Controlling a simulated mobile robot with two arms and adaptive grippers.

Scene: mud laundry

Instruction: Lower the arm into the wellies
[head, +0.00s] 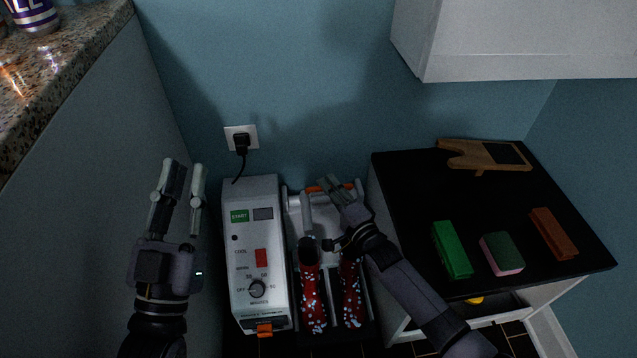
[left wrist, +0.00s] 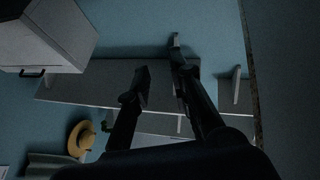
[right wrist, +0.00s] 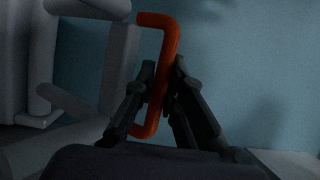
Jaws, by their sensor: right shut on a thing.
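A pair of red wellies with pale spots, a left one (head: 312,299) and a right one (head: 351,296), stands beside a grey control box (head: 257,212) with a START key and a dial. A pale arm frame with an orange handle (right wrist: 170,28) is above and behind them; a grey tube (head: 306,213) hangs over the left welly's dark opening. My right gripper (head: 328,186) is shut on the orange handle, which shows between its fingers in the right wrist view. My right arm hides the right welly's top. My left gripper (head: 186,168) is open and empty, left of the box.
A black-topped cabinet (head: 410,215) at right bears a green block (head: 452,250), a sponge (head: 502,254), a red-brown block (head: 553,234) and a wooden board (head: 480,155). A white wall cupboard (head: 500,45) overhangs it. A granite counter (head: 75,50) is at left.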

